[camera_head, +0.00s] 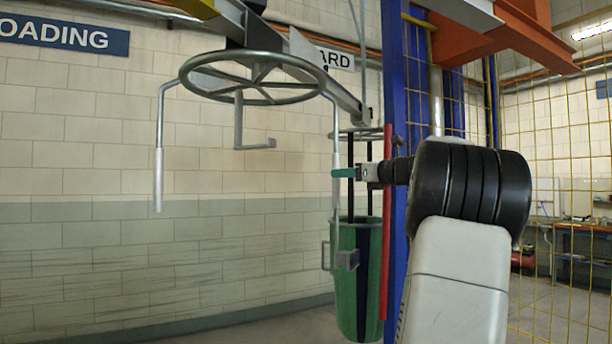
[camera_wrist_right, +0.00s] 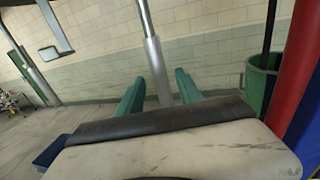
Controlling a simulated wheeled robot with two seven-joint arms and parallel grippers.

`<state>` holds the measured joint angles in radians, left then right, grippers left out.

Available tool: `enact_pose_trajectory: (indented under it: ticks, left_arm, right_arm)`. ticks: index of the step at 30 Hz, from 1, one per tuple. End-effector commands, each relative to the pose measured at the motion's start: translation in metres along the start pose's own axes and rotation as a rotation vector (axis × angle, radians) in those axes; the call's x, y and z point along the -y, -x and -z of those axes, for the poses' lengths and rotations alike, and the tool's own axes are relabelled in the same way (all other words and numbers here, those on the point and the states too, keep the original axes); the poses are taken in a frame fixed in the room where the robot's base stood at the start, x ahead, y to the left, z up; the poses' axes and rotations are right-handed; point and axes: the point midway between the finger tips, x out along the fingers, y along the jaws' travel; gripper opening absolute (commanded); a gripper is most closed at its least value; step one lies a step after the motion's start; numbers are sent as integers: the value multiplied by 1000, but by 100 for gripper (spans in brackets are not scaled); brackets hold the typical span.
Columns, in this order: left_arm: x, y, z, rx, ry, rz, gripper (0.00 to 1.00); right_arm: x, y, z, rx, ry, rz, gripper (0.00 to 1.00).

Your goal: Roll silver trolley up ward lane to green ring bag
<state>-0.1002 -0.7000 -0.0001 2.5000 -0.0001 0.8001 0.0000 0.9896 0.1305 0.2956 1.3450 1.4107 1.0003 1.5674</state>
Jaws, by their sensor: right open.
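A grey spoked wheel (camera_head: 252,78) hangs under the overhead rail, with a sleeved handle rod down each side. I cannot tell for sure which grey hanging part is the silver trolley. My right gripper (camera_head: 345,173), with green fingertips, is at the right rod. In the right wrist view the rod's grey sleeve (camera_wrist_right: 157,72) stands between the spread fingers (camera_wrist_right: 158,92); contact is unclear. The green bag (camera_head: 345,290) hangs upright below a ring on black straps, beyond my gripper and partly behind a red bar. My left gripper is out of view.
The rail (camera_head: 330,80) slopes across the picture past a partly hidden sign ending in "ARD" (camera_head: 335,60). A grey J-shaped hook (camera_head: 258,146) hangs below the wheel. A blue post (camera_head: 394,70) and yellow mesh (camera_head: 555,150) stand right.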

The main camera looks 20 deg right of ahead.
Motion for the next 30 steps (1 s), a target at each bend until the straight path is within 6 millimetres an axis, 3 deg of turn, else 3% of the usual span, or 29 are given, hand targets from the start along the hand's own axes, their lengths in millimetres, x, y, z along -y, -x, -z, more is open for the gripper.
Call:
enact_pose_trajectory:
  ticks: [12,24,30]
  left_arm:
    - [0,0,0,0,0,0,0]
    - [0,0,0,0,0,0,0]
    - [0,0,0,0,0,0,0]
  right_arm:
    - [-1,-62,0,2,0,-5,43]
    - [0,-71,0,1,-1,-2,43]
    - [0,-71,0,1,-1,-2,4]
